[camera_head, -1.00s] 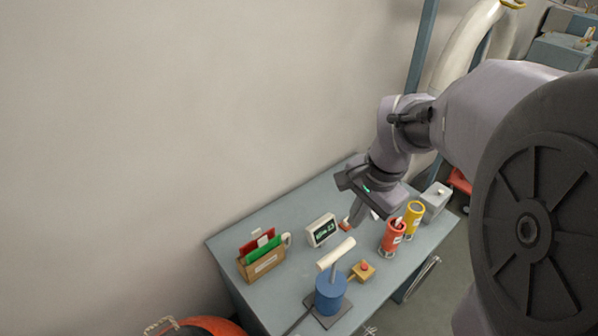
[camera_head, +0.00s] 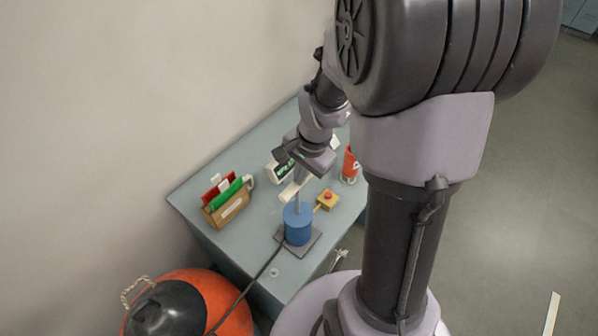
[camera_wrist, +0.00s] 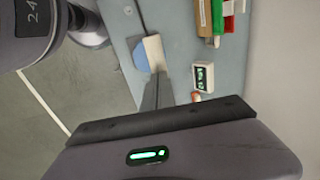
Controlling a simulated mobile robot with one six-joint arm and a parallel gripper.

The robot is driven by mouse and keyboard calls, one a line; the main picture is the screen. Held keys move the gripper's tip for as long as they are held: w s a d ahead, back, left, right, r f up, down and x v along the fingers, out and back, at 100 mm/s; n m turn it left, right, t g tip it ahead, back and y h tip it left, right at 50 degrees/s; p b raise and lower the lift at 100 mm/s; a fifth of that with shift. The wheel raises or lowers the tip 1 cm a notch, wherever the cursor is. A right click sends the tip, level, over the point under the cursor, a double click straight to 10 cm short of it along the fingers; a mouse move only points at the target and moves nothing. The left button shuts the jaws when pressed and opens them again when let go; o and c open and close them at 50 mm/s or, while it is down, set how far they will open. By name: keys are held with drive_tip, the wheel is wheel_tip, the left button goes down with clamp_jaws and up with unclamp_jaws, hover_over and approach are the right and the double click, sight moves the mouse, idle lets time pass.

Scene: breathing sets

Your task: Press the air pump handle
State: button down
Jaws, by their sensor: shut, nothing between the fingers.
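The air pump (camera_head: 298,225) is a blue cylinder standing upright on a dark plate on the table, with a rod on top. Its cream bar handle (camera_head: 288,193) is raised above the cylinder. My gripper (camera_head: 301,180) is shut and empty, with its fingers pointing down at the handle and covering part of it. In the wrist view, the handle (camera_wrist: 153,52) lies just past my fingertips (camera_wrist: 156,76), with the blue pump body (camera_wrist: 139,55) beside it. I cannot tell whether the fingertips touch the handle.
A yellow box with a red button (camera_head: 327,198) stands right of the pump. A small display (camera_head: 277,171), a folder holder (camera_head: 229,208) and a red canister (camera_head: 350,165) share the table (camera_head: 200,185). An orange-and-black ball-shaped object (camera_head: 205,300) sits by the table's front left, with a hose reaching the pump.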

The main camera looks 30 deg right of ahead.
wheel_tip(320, 180, down, 10)
drive_tip(key=b, duration=0.8)
drive_tip(key=shift+r+b, duration=0.15)
drive_tip(key=shift+b, duration=0.25)
drive_tip(key=shift+s+a, duration=0.1)
drive_tip(key=shift+s, duration=0.1)
drive_tip(key=shift+s+r, duration=0.1)
